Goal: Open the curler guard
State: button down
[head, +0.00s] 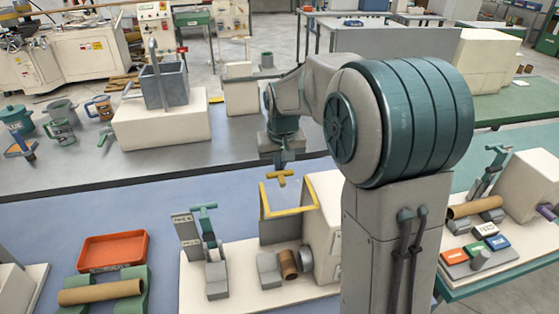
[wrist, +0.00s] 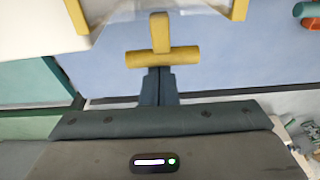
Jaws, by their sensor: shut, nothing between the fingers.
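The curler guard (head: 290,212) has a yellow frame beside the off-white machine housing (head: 325,210). Its yellow T-shaped handle (head: 281,178) sticks up toward my gripper (head: 283,160). In the wrist view, the handle (wrist: 162,57) lies directly ahead of my shut fingers (wrist: 160,72), and part of the guard's yellow frame (wrist: 239,9) shows at the top. The fingertips are at the handle's crossbar with nothing between them; I cannot tell whether they touch it. A brown tube (head: 288,264) sits below the guard. How far the guard is open is unclear.
A grey-green stand (head: 209,250) is left of the guard on the same white base. An orange tray (head: 113,251) and a cardboard tube (head: 101,292) on green supports are farther left. A white block with a grey basket (head: 164,85) stands behind. Blue tabletop is clear between.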

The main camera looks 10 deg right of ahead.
notch_tip(320, 180, up, 13)
jog(key=s+b, duration=0.1)
jog(key=s, duration=0.1)
jog(key=s+d+f, duration=0.1)
jog(key=s+f, duration=0.3)
jog(key=s, duration=0.4)
jog(key=s+d+f, duration=0.1)
jog(key=s+f, duration=0.3)
jog(key=s, duration=0.3)
jog(key=s+d+f+t, duration=0.1)
jog(key=s+f, duration=0.2)
jog(key=s, duration=0.5)
jog(key=shift+s+f, duration=0.35)
jog(key=shift+f, duration=0.05)
